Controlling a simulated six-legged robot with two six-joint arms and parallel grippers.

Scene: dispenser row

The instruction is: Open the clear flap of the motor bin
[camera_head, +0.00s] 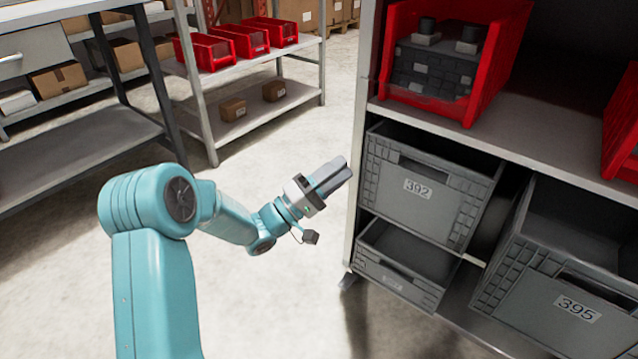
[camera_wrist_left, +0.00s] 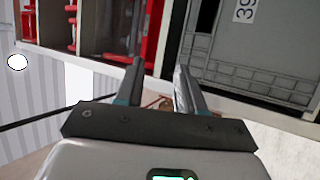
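A red bin (camera_head: 505,60) stands on the upper shelf of the rack at the right in the head view. It holds dark grey block-like parts (camera_head: 432,72), some topped with dark cylinders, which may be the motors. A clear front flap is hard to make out. My left gripper (camera_head: 338,175) is left of the rack and below the red bin's level in the picture, apart from it. In the wrist view its two fingers (camera_wrist_left: 158,68) stand apart with nothing between them. My right gripper is not in view.
Grey crates marked 392 (camera_head: 415,210) and 395 (camera_head: 540,300) sit below the shelf (camera_head: 540,150). Another red bin (camera_head: 625,130) is cut off at the right edge. A metal shelf unit (camera_head: 250,118) with red bins and cartons stands behind. The floor between is clear.

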